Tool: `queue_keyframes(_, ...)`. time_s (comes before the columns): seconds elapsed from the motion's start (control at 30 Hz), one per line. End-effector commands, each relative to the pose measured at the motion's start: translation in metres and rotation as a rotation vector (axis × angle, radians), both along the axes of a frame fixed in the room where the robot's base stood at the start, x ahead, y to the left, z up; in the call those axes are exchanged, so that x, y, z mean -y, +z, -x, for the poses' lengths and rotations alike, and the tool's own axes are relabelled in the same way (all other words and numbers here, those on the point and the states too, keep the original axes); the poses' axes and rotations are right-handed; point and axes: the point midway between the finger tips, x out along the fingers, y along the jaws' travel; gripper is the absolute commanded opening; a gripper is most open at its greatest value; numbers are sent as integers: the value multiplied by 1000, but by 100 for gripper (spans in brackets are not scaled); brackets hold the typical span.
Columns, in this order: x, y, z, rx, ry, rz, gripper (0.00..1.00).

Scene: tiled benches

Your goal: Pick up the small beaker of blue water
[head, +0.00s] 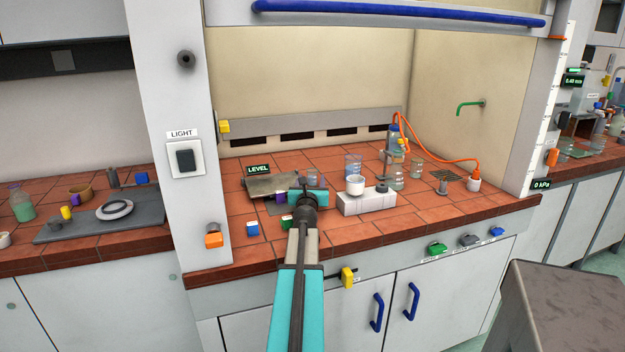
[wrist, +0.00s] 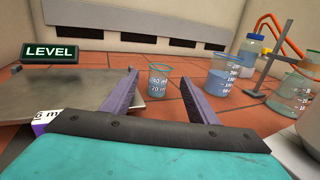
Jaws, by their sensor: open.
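My gripper (wrist: 163,75) is open, with its two purple fingers apart and empty, pointing over the tiles. In the head view my gripper (head: 300,190) is low over the hood's bench, partly hidden by my arm. A small beaker (wrist: 159,82) with white volume marks stands upright on the tiles in the wrist view. It appears in the gap between the fingers, beyond the tips. It looks faintly bluish; its contents are hard to make out.
A metal plate (wrist: 70,97) lies left of the fingers, with a LEVEL sign (wrist: 53,51) above it. A white block (head: 367,203) carries a white pot (head: 355,186). Tiles behind the small beaker are clear.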

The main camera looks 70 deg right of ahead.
Motion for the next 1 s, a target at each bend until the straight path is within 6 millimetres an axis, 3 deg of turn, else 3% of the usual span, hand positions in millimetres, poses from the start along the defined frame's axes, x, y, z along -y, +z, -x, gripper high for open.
queue_keyframes(0.6,43,0,-14,0,1,0,53)
queue_keyframes(1.0,46,0,-15,0,1,0,53)
